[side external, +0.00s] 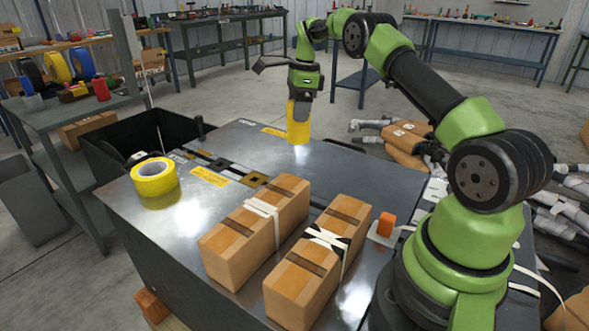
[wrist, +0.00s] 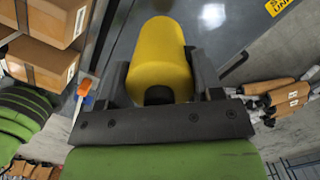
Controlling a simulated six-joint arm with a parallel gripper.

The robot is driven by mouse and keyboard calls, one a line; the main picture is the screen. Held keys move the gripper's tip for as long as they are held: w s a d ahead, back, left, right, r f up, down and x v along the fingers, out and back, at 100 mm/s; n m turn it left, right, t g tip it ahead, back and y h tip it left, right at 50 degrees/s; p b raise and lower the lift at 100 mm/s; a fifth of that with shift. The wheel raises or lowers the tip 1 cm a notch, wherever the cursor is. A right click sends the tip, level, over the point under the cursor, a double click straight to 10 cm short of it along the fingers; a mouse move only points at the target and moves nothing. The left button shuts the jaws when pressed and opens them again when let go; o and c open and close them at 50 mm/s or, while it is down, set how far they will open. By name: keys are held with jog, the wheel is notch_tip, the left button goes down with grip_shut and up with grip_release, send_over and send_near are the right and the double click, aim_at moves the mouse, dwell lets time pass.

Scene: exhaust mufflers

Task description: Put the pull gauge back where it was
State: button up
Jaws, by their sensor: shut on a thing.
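My gripper (side external: 299,97) is over the far part of the metal worktable (side external: 335,185), pointing down. It is shut on a yellow rounded cylinder, which I take to be the pull gauge (side external: 299,125). The gauge hangs about upright below the jaws; I cannot tell whether its lower end touches the tabletop. In the wrist view the gauge (wrist: 160,58) lies between the two dark fingers (wrist: 160,80), with a dark round end near the palm. Its gauge face, if any, is hidden.
Two brown cartons (side external: 256,228) (side external: 312,272) stand at the table's front. A yellow tape roll (side external: 154,177) lies at the left, near a black bin (side external: 150,135). An orange block (side external: 386,224) sits by my base. Flat yellow labels (side external: 210,176) mark the top. The tabletop around the gauge is clear.

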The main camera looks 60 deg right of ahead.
jog(key=m, duration=0.3)
jog(key=w+m, duration=0.1)
jog(key=shift+d+m+h, duration=0.3)
jog(key=m, duration=0.3)
jog(key=w+m, duration=0.1)
jog(key=m, duration=0.1)
jog(key=shift+d+m+h, duration=0.3)
jog(key=shift+f, duration=0.25)
jog(key=shift+m, duration=0.3)
notch_tip(320, 180, down, 10)
jog(key=shift+r, duration=0.25)
jog(key=o, duration=1.1)
jog(key=shift+f, duration=0.15)
